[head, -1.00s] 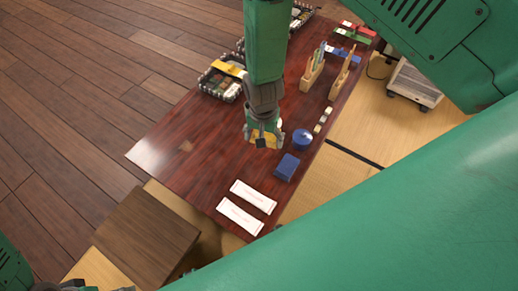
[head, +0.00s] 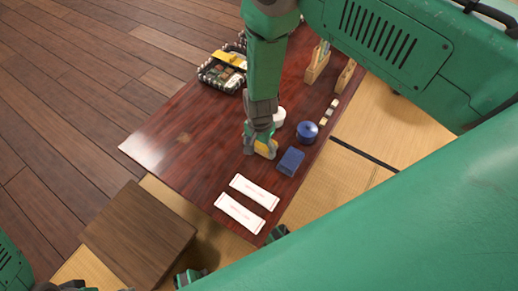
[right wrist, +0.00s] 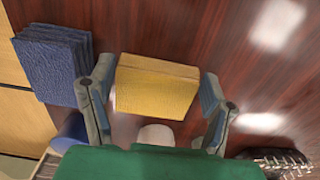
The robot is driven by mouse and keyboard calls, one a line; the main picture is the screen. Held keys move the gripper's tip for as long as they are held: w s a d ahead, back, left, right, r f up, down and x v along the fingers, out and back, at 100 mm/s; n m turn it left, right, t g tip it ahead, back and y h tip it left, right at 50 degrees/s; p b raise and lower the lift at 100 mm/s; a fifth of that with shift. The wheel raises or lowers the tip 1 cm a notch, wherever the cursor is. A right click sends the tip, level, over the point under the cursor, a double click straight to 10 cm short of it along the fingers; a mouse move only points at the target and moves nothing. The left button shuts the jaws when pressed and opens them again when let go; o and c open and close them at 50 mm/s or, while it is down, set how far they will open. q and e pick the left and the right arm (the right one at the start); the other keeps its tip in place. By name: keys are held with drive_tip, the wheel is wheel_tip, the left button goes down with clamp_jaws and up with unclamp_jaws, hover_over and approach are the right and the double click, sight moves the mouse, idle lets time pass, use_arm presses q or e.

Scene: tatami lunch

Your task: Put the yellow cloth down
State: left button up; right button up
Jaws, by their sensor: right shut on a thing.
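The yellow cloth (head: 266,149) is a folded, thick rectangular block. My right gripper (head: 259,148) is shut on it, low over the dark red wooden table (head: 190,150). In the right wrist view the cloth (right wrist: 157,88) sits between the two fingers (right wrist: 157,95), one on each short side. I cannot tell whether its underside touches the table. A folded blue cloth (head: 290,161) lies on the table just right of it; it also shows at the upper left of the right wrist view (right wrist: 55,65). My left gripper is not clearly in view.
A blue lidded pot (head: 307,131) and a white round item (head: 278,116) stand close behind the gripper. Two white packets (head: 254,193) lie nearer. The table's left part is clear. A wooden stool (head: 138,238) stands beyond its near end.

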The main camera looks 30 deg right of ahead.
sight(260, 146)
drive_tip(key=shift+d+f, duration=0.2)
drive_tip(key=shift+f, duration=0.25)
drive_tip(key=shift+d+r, duration=0.1)
drive_tip(key=shift+c, duration=0.5)
drive_tip(key=o, duration=1.2)
use_arm(q)
drive_tip(key=shift+d, duration=0.2)
drive_tip(key=shift+a, duration=0.1)
use_arm(e)
drive_tip(key=shift+a+r, duration=0.1)
drive_tip(key=shift+a, duration=0.1)
drive_tip(key=shift+r, duration=0.3)
use_arm(q)
wheel_tip(260, 146, up, 5)
drive_tip(key=p, duration=0.5)
drive_tip(key=shift+f, duration=0.15)
use_arm(e)
wheel_tip(260, 146, up, 11)
drive_tip(key=shift+r, duration=0.15)
